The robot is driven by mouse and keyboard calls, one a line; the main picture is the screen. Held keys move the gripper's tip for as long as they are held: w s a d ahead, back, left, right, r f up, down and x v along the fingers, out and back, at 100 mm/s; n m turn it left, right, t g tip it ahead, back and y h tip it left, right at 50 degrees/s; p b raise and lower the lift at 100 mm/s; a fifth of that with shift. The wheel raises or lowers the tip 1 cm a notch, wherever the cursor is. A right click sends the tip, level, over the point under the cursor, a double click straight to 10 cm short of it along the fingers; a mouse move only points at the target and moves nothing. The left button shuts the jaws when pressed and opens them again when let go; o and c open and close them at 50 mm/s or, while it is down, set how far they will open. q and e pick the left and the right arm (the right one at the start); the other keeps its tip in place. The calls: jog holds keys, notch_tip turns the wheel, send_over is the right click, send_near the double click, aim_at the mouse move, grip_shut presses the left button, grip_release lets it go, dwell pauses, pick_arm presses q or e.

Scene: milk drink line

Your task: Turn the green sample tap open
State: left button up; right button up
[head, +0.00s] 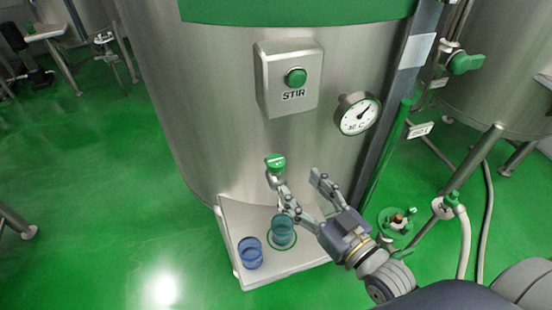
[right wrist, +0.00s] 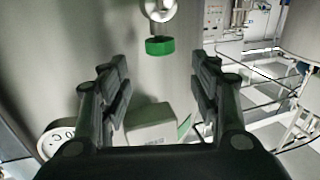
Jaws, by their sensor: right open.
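The green sample tap (head: 276,162) sticks out low on the front of the steel tank, above a small tray. In the right wrist view its green handle (right wrist: 160,46) lies ahead, between the lines of the two fingers and apart from them. My right gripper (head: 300,185) is open and empty, just right of the tap in the head view, with one finger overlapping the tap's lower part there. Its spread fingers also show in the right wrist view (right wrist: 160,85). My left gripper is not in view.
A teal cup (head: 283,232) stands in a green ring on the tray (head: 232,228), below the tap; a blue cup (head: 250,254) stands left of it. A STIR button box (head: 268,88) and a dial gauge (head: 358,113) are on the tank. Another green-handled valve (head: 465,62) is at right.

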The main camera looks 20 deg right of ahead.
aim_at(281, 166)
jog(key=p+x, duration=0.2)
jog(key=x, duration=0.7)
jog(key=shift+r+p, duration=0.1)
jog(key=shift+p, duration=0.3)
jog(key=shift+x, duration=0.8)
jog(key=c, duration=1.1)
